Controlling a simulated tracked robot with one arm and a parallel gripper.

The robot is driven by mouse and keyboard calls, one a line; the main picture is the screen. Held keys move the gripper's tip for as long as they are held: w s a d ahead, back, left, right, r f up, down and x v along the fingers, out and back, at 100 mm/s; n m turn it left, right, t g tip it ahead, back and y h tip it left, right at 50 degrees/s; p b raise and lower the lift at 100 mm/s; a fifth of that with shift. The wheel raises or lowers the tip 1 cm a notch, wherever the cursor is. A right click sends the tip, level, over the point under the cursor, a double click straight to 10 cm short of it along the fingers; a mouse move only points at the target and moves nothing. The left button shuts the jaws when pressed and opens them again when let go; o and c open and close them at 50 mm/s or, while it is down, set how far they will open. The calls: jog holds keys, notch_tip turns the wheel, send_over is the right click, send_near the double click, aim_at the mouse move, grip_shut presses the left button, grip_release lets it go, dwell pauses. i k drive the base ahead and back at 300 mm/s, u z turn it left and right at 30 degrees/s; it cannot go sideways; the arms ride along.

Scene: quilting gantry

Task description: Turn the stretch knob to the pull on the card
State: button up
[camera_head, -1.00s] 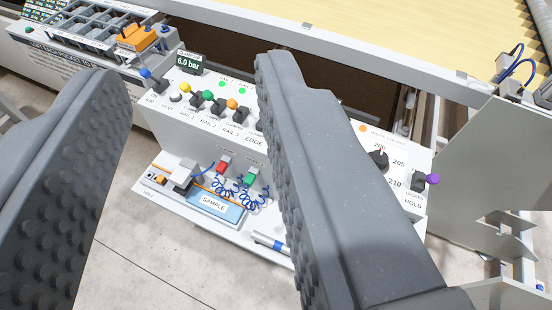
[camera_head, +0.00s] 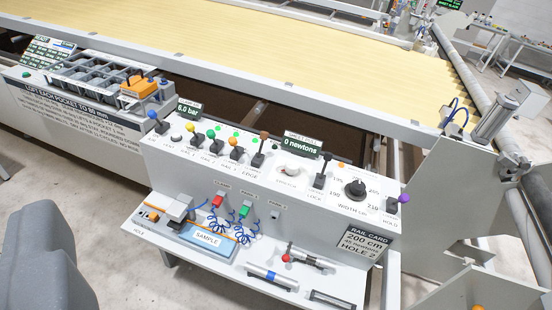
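The stretch knob (camera_head: 290,169) is a pale round knob on the sloping top of the control console, with its label in front. A dark display (camera_head: 300,146) behind it reads 0 newtons. The rail card (camera_head: 367,243) on the console's right front reads 200 cm and HOLE 2. Its small middle line seems to read 45 newtons. One finger of my gripper (camera_head: 45,255) shows at the lower left, well away from the knob, with nothing against its inner side. The other finger is out of view.
A black lock lever (camera_head: 320,180) stands just right of the knob, then the black width knob (camera_head: 355,189) and a purple-tipped lever (camera_head: 398,203). Coloured clamp levers (camera_head: 210,140) stand to its left. The lower shelf holds a sample tray (camera_head: 207,240). A grey plate rises at right.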

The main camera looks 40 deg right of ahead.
aim_at(292, 167)
jog(key=u, duration=0.2)
jog(key=i, duration=1.3)
jog(key=z, duration=0.75)
jog(key=i, duration=1)
jog(key=z, duration=0.8)
